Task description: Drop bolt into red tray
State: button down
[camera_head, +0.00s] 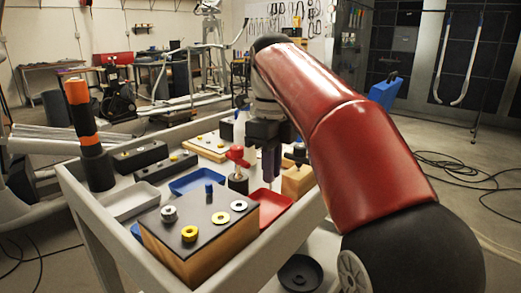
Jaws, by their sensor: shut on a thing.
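The red tray (281,203) lies on the cart near its right edge, behind the wooden block and partly hidden by it. My gripper (270,176) points down above the red tray, reached from the right by my red arm. Its fingers are shut on a small thin thing, taken to be the bolt, which is too small and too covered by the fingers to make out clearly. The fingertips appear over the tray area; their exact height above it cannot be told.
A wooden block with a dark top (200,226) holds washers, nuts and a blue peg at the front. A blue tray (197,181), a grey tray (128,201), a red-topped fixture (238,168) and a black-and-orange cylinder (88,135) crowd the cart.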

jog(key=shift+w, duration=0.3)
jog(key=shift+a+f, duration=0.1)
jog(key=shift+f, duration=0.2)
send_over(270, 215)
jog(key=shift+s+f, duration=0.1)
jog(key=shift+f, duration=2.55)
jog(key=c, duration=1.3)
grip_release()
jog(key=shift+c, duration=0.2)
jog(key=shift+r, duration=3.9)
